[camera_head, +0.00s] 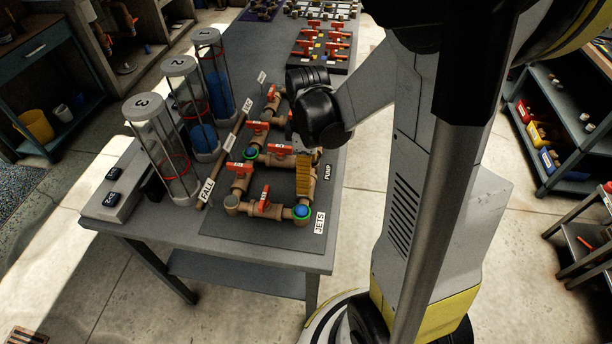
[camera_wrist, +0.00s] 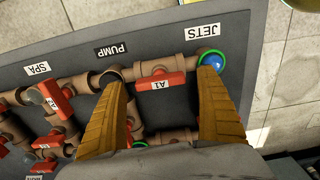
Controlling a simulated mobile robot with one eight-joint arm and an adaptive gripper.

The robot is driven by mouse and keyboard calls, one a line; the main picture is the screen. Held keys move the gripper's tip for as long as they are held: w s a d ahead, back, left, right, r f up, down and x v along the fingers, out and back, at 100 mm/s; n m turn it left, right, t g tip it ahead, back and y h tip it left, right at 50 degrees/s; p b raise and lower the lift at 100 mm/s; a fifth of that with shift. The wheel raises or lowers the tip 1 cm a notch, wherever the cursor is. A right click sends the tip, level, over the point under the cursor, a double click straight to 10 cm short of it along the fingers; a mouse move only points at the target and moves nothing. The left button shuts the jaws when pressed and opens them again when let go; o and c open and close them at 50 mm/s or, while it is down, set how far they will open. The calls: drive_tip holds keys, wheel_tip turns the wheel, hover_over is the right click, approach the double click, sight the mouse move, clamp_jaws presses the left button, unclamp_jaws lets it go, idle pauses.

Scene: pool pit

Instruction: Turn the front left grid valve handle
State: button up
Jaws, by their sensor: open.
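A brown pipe grid with red valve handles is fixed on a dark plate at the table's front end. One red handle (camera_head: 263,201) is on the front pipe, and another (camera_head: 239,168) is on the left pipe. In the wrist view, the handle labelled A1 (camera_wrist: 160,88) is on the pipe between the PUMP and JETS labels. My gripper (camera_wrist: 162,80) is open, its two yellow fingers spread on either side of that handle; contact cannot be told. In the head view my gripper (camera_head: 304,172) is over the grid's right side and hides part of it. Which handle is front left is unclear.
Three clear cylinders (camera_head: 172,148) stand along the table's left side. Another board of red handles (camera_head: 325,45) is farther back. Floor is free at the front.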

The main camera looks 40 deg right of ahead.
drive_tip(key=shift+f, duration=0.3)
drive_tip(key=c, duration=1.2)
